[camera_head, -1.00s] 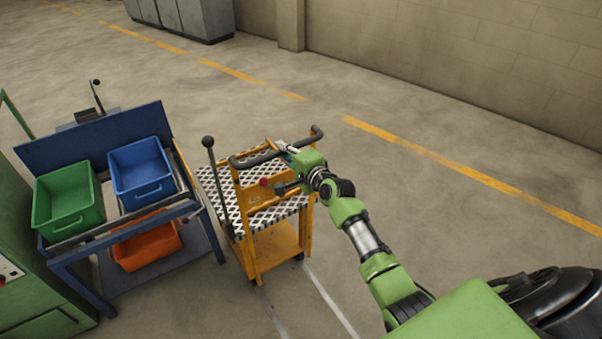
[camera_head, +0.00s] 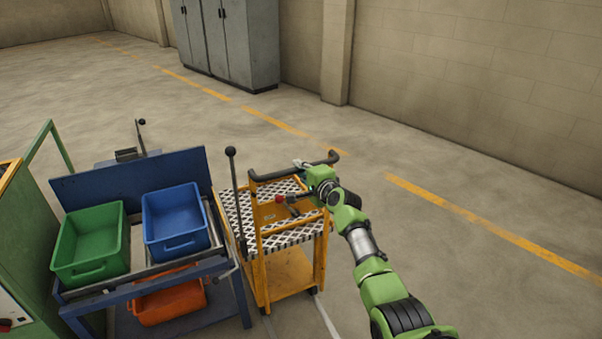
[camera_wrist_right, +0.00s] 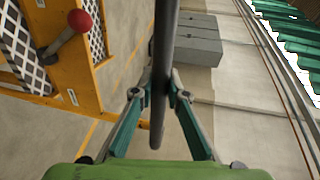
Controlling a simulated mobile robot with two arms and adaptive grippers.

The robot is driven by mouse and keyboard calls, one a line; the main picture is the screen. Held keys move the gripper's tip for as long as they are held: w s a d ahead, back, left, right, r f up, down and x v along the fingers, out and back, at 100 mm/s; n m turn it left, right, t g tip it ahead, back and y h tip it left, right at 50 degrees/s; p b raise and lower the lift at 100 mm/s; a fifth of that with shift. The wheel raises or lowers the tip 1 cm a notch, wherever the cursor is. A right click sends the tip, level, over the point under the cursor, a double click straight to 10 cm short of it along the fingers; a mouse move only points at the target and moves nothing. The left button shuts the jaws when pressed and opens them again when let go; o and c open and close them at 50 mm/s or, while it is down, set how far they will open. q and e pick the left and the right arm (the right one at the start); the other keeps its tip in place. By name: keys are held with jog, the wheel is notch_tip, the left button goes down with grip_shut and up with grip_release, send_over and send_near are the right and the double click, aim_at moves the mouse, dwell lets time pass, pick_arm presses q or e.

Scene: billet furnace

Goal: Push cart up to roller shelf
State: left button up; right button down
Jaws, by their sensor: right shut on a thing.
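The yellow cart (camera_head: 288,270) has a black-and-white patterned top and a dark handle bar (camera_head: 272,173). It stands upright on the floor, close to the right side of the blue roller shelf (camera_head: 128,182). I cannot tell whether the two touch. My right gripper (camera_head: 304,166) is shut on the handle bar near its right end. In the right wrist view, the bar (camera_wrist_right: 162,45) runs between both fingers, and part of the yellow frame (camera_wrist_right: 75,75) shows at left. My left gripper is out of view.
The shelf holds a green bin (camera_head: 90,245) and a blue bin (camera_head: 176,222), with an orange bin (camera_head: 168,300) below. A black-knobbed lever (camera_head: 235,195) rises between shelf and cart. Grey cabinets (camera_head: 228,40) stand at the back wall. Floor right of the cart is clear.

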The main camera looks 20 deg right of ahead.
jog(key=shift+r, duration=0.2)
jog(key=c, duration=2.2)
grip_release()
jog(key=shift+c, duration=0.2)
jog(key=shift+o, duration=1.3)
jog(key=shift+w+f, duration=0.1)
jog(key=shift+w, duration=0.05)
jog(key=shift+w+f, duration=0.15)
jog(key=a+v, duration=0.1)
jog(key=v, duration=1.1)
jog(key=shift+d, duration=0.5)
